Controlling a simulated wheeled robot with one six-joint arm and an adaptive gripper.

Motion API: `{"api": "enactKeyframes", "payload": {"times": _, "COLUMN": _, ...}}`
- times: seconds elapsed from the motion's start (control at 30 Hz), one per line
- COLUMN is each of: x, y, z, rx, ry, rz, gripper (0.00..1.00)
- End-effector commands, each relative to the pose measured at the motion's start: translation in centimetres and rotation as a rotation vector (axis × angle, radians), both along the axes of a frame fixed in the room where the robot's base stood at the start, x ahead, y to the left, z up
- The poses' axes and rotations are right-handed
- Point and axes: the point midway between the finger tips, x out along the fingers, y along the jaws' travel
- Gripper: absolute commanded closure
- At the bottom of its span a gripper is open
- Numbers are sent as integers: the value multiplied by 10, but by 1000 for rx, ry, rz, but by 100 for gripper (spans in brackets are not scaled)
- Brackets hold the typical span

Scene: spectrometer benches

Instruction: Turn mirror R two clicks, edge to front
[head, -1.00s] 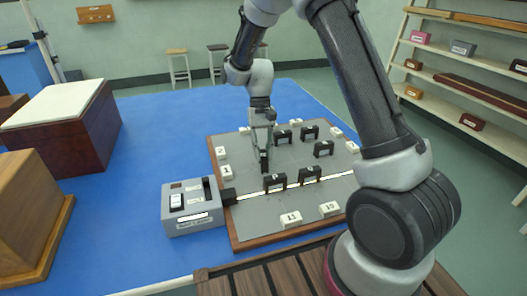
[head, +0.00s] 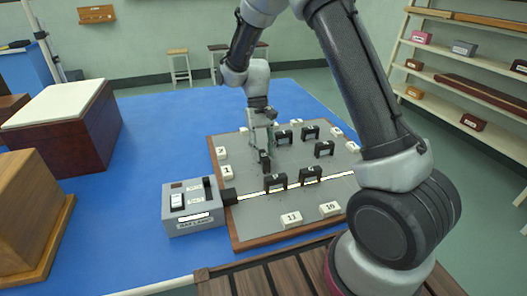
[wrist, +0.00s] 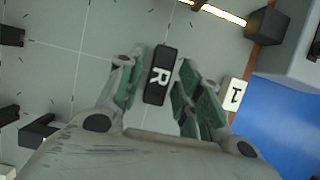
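Mirror R is a black block with a white R on its top (wrist: 160,75). In the head view it stands on the grey board as a dark upright block (head: 264,160), near the tag marked 1. My gripper (wrist: 157,80) is open above the board, with one finger on each side of mirror R. Small gaps show between the fingers and the block in the wrist view. In the head view my gripper (head: 263,138) is just behind and above the mirror. The mirror's face is hard to make out from here.
A grey lamp box (head: 194,207) at the board's left sends a bright beam line (head: 335,177) across the board (head: 250,219). Two black mirrors (head: 275,182) stand by the beam, with several others further back. White numbered tags (head: 291,220) line the board's edge.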

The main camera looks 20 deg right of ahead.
Motion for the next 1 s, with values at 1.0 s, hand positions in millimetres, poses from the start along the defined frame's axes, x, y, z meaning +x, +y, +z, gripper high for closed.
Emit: {"api": "enactKeyframes", "payload": {"times": 1.0, "x": 44, "y": 0, "z": 106, "rx": 0, "ry": 0, "rz": -1, "gripper": 57}}
